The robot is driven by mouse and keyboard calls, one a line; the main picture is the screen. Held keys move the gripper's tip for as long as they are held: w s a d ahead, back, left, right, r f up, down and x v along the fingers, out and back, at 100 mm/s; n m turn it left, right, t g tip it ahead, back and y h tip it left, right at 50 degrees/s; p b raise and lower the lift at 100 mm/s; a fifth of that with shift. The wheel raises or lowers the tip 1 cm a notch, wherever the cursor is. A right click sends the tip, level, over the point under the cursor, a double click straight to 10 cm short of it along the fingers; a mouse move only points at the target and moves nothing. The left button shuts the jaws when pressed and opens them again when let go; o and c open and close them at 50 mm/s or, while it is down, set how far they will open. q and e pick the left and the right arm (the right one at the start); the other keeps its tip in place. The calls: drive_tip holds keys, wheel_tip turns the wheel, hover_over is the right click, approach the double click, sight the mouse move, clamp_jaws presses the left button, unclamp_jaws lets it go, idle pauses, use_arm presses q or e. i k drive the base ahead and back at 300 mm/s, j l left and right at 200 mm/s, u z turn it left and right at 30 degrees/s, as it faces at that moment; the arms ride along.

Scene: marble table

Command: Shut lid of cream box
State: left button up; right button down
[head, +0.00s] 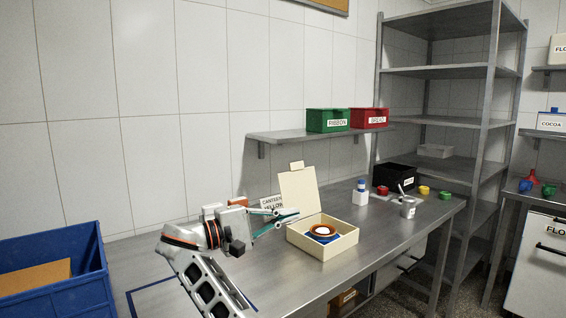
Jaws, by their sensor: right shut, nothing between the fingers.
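The cream box (338,248) stands open on the table. Its lid (299,190) stands up, tilted slightly back, from the rear edge, with a small tab on top. Inside the box lie a round orange-brown item (323,230) with a white middle and something blue, partly hidden by the walls. My right gripper (288,215) comes in from the lower left. Its fingers are shut and empty, and overlap the box's left rear corner and the lid's lower left in the picture; I cannot tell if they touch. My left gripper is not in view.
A labelled card (271,202) stands behind my gripper. A white bottle with a blue cap (361,194), a black bin (395,178) and a grey cup (408,208) stand to the right. A wall shelf (290,136) holds green and red boxes. The table front right of the cream box is clear.

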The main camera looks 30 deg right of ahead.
sight(298, 189)
drive_tip(key=i+l, duration=0.2)
drive_tip(key=i, duration=0.25)
drive_tip(key=i+l, duration=0.25)
drive_tip(key=i, duration=0.2)
drive_tip(key=i+l, duration=0.2)
drive_tip(key=i, duration=0.25)
